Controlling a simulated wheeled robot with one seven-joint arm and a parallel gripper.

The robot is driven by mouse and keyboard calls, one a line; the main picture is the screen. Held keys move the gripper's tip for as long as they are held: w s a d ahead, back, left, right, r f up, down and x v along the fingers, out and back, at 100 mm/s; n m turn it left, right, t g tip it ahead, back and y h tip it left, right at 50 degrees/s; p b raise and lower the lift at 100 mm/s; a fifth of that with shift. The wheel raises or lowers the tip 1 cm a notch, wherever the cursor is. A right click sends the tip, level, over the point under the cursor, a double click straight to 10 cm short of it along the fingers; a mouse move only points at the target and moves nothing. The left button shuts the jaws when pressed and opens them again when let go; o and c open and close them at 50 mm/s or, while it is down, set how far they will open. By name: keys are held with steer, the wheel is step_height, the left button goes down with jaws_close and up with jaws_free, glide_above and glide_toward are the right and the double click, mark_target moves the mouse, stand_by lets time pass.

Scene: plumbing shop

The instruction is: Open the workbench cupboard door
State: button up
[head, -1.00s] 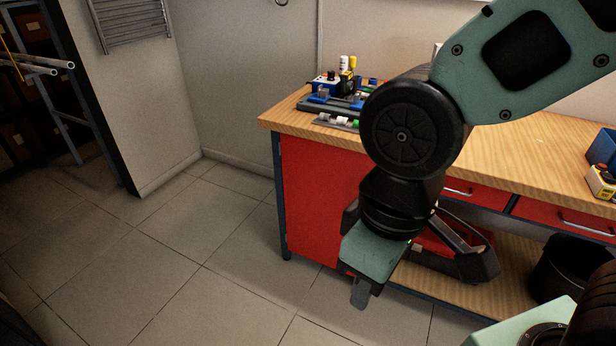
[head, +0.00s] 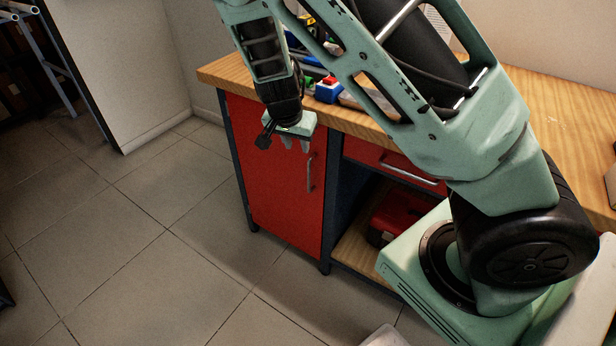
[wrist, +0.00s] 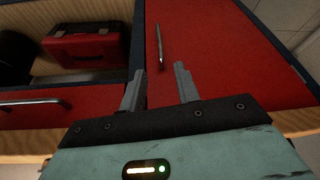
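The workbench's red cupboard door (head: 275,185) is shut, at the left end of the bench. Its upright metal bar handle (head: 311,172) is on the door's right side. In the wrist view the red door (wrist: 222,50) fills the right half, with the handle (wrist: 158,48) just beyond the fingers. My gripper (head: 295,145) points down in front of the door's upper part, left of and above the handle in the head view. In the wrist view my gripper (wrist: 158,85) is open with nothing between its fingers, and the handle is not touched.
The wooden worktop (head: 550,120) holds small coloured items. Right of the door are a red drawer (head: 395,165) with a bar handle and an open shelf with a red toolbox (head: 387,218). Tiled floor (head: 120,245) left of the bench is clear.

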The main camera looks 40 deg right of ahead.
steer(key=d, duration=0.1)
steer(key=b, duration=0.4)
glide_above(309, 190)
steer(key=f, duration=1.6)
steer(key=shift+w+d, duration=0.15)
steer(key=shift+w, duration=0.1)
jaws_close()
